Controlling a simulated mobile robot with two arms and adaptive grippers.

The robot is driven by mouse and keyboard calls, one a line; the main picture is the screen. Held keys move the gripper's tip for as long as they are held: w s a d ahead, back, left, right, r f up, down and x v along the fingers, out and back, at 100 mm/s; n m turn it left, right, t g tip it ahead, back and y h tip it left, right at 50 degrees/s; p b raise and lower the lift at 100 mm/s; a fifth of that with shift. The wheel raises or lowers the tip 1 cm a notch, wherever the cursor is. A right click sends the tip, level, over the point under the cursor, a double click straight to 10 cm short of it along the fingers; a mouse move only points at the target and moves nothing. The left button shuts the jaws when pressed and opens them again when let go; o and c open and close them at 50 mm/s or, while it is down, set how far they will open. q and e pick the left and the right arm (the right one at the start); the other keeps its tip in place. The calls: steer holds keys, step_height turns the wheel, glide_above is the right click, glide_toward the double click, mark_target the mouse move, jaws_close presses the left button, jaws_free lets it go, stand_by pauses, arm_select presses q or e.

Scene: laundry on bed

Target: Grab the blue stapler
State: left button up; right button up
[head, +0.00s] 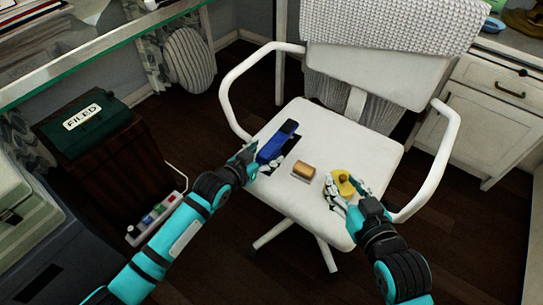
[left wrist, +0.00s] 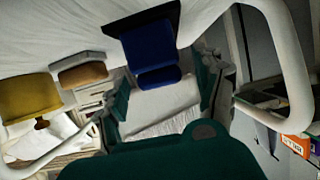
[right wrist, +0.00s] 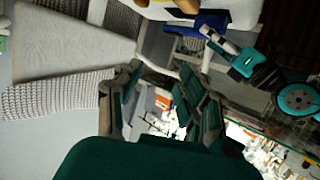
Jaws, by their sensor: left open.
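The blue stapler (head: 278,142) lies on the white chair seat (head: 330,132), toward its left side, with a black part beside it. My left gripper (head: 246,160) is open at the stapler's near left end. In the left wrist view the stapler (left wrist: 155,55) shows just ahead of the gap between the open fingers (left wrist: 163,95), not clearly gripped. My right gripper (head: 347,197) is over the front right of the seat, by a yellow object (head: 341,180). In the right wrist view its fingers (right wrist: 160,100) stand apart with nothing held between them; the stapler (right wrist: 208,22) shows at the top.
A small brown-topped object (head: 304,169) sits on the seat between the stapler and the yellow object. White chair armrests (head: 229,92) rise on both sides. A dark cabinet with a green "FILED" box (head: 84,122) stands left, near a power strip (head: 157,217).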

mark_target(272, 150)
arm_select(q)
steer(key=b+x, duration=0.1)
steer(key=x, duration=0.1)
steer(key=b+x, duration=0.1)
steer(key=x, duration=0.1)
steer(key=shift+f, duration=0.4)
arm_select(e)
step_height(272, 150, up, 9)
steer(key=w+a+t+y, duration=0.1)
steer(key=t+y, duration=0.1)
steer(key=t, duration=0.4)
steer(key=shift+a+r, duration=0.15)
steer(key=shift+a, duration=0.2)
arm_select(q)
steer(key=shift+c, duration=0.4)
arm_select(e)
steer(key=shift+w, duration=0.1)
arm_select(q)
jaws_close()
steer(key=shift+w+r, duration=0.15)
steer(key=shift+r, duration=0.2)
